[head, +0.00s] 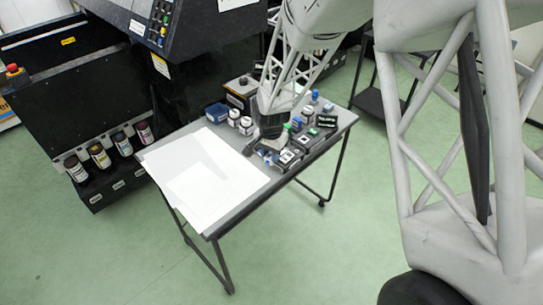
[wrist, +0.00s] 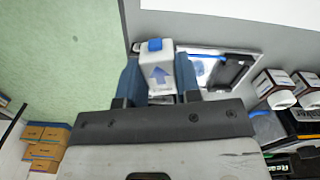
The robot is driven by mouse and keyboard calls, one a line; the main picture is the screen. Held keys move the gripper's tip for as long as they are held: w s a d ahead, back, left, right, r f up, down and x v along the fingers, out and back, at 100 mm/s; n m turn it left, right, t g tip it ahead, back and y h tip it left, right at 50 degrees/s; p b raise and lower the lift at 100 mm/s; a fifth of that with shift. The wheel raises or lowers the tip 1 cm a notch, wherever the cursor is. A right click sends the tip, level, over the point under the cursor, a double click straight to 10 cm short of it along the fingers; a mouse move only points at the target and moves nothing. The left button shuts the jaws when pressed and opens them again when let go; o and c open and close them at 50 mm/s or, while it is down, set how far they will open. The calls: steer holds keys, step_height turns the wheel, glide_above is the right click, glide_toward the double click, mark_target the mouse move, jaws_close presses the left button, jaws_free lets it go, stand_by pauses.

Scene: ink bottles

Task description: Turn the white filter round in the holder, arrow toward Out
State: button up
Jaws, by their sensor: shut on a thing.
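In the wrist view the white filter (wrist: 158,76) is a small white block with a blue arrow on its face and a blue part at its top end. The arrow points toward the top of that picture. My gripper (wrist: 158,78) is shut on the filter, with one blue finger on each side. In the head view my gripper (head: 268,128) is low over the table, beside the small items; the filter is not clear there. I cannot make out the holder or its Out marking, nor whether the filter is seated or lifted.
White sheets (head: 205,175) cover the left part of the grey table (head: 232,213). Several small bottles and boxes crowd its right part. A shiny tray (wrist: 253,68) with a dark piece is right of the filter, then white-capped bottles (wrist: 276,88). A black printer (head: 85,75) stands behind.

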steer(key=n, duration=0.1)
steer(key=w+n, duration=0.1)
steer(key=n, duration=0.1)
steer(key=w+n, duration=0.1)
steer(key=shift+a+r, duration=0.1)
steer(key=shift+a, duration=0.15)
steer(key=w+n, duration=0.1)
steer(key=n, duration=0.2)
steer(key=w+n, duration=0.1)
steer(key=n, duration=0.2)
steer(key=w+a+n, duration=0.1)
steer(key=w+n, duration=0.1)
steer(key=n, duration=0.1)
steer(key=shift+r, duration=0.25)
steer(key=w+a+r+n, duration=0.1)
steer(key=w+n, duration=0.7)
steer(key=n, duration=1.2)
steer(key=shift+w+a, duration=0.35)
steer(key=shift+a, duration=0.15)
steer(key=shift+f, duration=0.15)
steer(key=shift+f, duration=2.4)
steer(key=shift+f, duration=0.7)
stand_by(0.4)
